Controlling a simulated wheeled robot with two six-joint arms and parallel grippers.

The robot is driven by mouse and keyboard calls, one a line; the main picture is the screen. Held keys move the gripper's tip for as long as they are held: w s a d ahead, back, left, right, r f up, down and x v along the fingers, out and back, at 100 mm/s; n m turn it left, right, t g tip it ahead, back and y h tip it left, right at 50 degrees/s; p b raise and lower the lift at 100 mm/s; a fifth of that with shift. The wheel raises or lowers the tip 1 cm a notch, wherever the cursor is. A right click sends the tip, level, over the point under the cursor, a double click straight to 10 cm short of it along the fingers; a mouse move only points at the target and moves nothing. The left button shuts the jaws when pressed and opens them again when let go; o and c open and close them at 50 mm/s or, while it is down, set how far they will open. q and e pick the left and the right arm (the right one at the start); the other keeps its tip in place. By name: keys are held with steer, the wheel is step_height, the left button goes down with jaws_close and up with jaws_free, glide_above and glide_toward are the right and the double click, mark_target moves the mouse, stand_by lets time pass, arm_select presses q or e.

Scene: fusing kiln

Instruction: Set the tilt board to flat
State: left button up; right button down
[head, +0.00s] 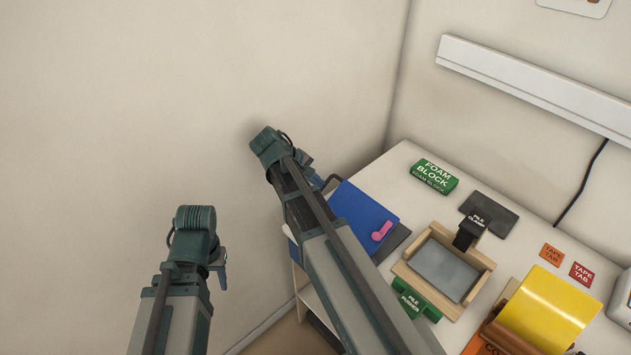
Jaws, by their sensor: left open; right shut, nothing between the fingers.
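A blue board (357,208), which looks like the tilt board, is at the left end of the table. A pink lever-like piece (381,231) lies on its right part, and a dark grey base shows under its right edge. I cannot tell its tilt angle. My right arm crosses in front of the board's left side and hides part of it. My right gripper (318,181) is shut and empty, mostly hidden behind its wrist, near the board's far left corner. My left gripper (219,272) is open, partly hidden, off to the left before the wall.
On the white table (390,168) are a green foam block (434,176), a dark plate (497,213), a wooden tray (476,285) with a black clamp, tape tabs (551,254) and a yellow roll (549,310). Walls stand behind and left.

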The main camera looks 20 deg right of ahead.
mark_target(326, 185)
steer(key=shift+w+d+f+g+y+p, duration=0.2)
steer(key=shift+d+f+y, duration=0.25)
steer(key=shift+y, duration=0.15)
steer(key=shift+w+d+f+g+y+p, duration=0.2)
steer(key=shift+d+f+y, duration=0.2)
steer(key=shift+y, duration=0.2)
steer(key=shift+w+d+b+x, duration=0.1)
steer(key=shift+b+x, duration=0.55)
steer(key=shift+x, duration=0.05)
steer(key=shift+w+d+b+x, duration=0.1)
steer(key=shift+d+b+x, duration=0.05)
steer(key=shift+b+x, duration=0.55)
steer(key=shift+d, duration=0.1)
steer(key=shift+r, duration=0.15)
step_height(326, 185, up, 10)
steer(key=w+p, duration=0.1)
steer(key=p, duration=0.8)
steer(key=shift+w+a+f+p, duration=0.2)
steer(key=shift+w+a+p, duration=0.15)
steer(key=shift+w+p, duration=0.05)
steer(key=shift+a, duration=0.1)
